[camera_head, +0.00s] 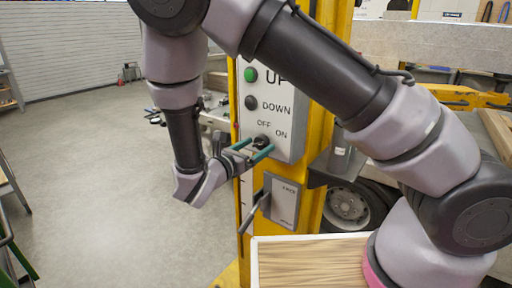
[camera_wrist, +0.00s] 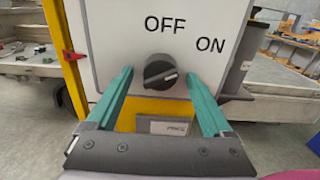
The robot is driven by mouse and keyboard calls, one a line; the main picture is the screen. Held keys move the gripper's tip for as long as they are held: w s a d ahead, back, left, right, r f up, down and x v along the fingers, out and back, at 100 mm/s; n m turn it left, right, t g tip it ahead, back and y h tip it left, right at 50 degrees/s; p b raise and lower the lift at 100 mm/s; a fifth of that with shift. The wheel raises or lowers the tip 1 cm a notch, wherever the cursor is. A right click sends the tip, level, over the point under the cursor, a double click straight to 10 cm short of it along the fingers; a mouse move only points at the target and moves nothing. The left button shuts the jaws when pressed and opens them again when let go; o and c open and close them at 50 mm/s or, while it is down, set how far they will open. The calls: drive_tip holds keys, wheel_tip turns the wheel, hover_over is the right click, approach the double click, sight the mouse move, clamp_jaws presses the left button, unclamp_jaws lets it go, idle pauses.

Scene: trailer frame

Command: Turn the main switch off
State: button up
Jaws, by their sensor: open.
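The main switch is a black rotary knob (camera_wrist: 160,72) on a light grey control box (camera_wrist: 110,25), below the printed words OFF and ON. Its pale pointer mark points to the right and slightly up, toward ON. In the head view the knob (camera_head: 261,141) sits low on the box, partly hidden by the gripper. My gripper (camera_wrist: 160,82) has two green fingers, open, one on each side of the knob in the picture. In the head view my gripper (camera_head: 257,150) is at the lower part of the box. I cannot tell whether the fingers touch the knob.
A green button (camera_head: 251,75) marked UP and a black button (camera_head: 251,103) marked DOWN are above the knob. A grey box with a lever (camera_head: 282,201) is mounted below on the yellow post (camera_head: 318,125). A wheel (camera_head: 347,207) stands behind.

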clamp_jaws()
drive_tip(key=shift+n, duration=0.4)
drive_tip(key=n, duration=0.5)
drive_tip(key=shift+n, duration=0.3)
drive_tip(key=n, duration=0.5)
drive_tip(key=shift+s+d, duration=0.1)
drive_tip(key=shift+n, duration=0.4)
unclamp_jaws()
